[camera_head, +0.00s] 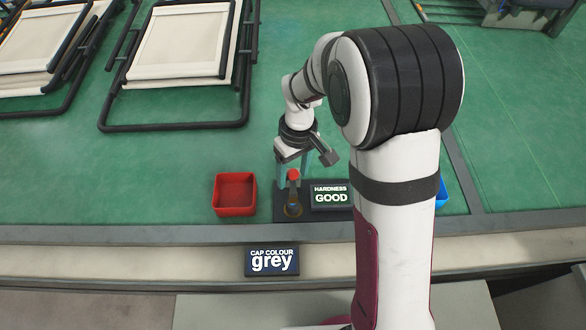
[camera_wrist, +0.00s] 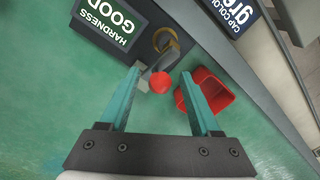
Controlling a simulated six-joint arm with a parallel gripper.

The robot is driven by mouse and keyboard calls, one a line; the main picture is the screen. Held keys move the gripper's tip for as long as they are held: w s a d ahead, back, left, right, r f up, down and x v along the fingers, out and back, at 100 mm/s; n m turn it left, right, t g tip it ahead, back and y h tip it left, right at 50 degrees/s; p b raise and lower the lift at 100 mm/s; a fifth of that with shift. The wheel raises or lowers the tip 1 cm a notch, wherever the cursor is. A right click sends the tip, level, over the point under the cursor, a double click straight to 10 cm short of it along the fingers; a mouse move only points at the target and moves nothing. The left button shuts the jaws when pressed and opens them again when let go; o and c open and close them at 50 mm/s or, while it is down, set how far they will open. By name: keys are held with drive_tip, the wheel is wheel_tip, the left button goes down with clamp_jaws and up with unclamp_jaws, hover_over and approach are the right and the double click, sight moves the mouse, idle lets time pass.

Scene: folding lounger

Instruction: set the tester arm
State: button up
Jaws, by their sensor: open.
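The tester stands on a dark base (camera_head: 325,216) with a display (camera_head: 330,196) reading "HARDNESS GOOD". Its arm ends in a red knob (camera_head: 293,175), which also shows in the wrist view (camera_wrist: 160,83). A brass-coloured ring (camera_head: 293,210) lies at the tester; it also shows in the wrist view (camera_wrist: 166,42). My gripper (camera_head: 292,165) is open above the tester. In the wrist view its teal fingers (camera_wrist: 160,75) stand on either side of the red knob, with gaps. I cannot tell the height between fingertips and knob.
A red bin (camera_head: 235,194) stands left of the tester. A blue bin (camera_head: 442,193) is mostly hidden behind my arm. A sign (camera_head: 272,262) at the front reads "CAP COLOUR grey". Folded loungers (camera_head: 180,45) lie at the back left. Green surface is clear between.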

drive_tip(key=shift+f, duration=0.35)
clamp_jaws()
idle(1.2)
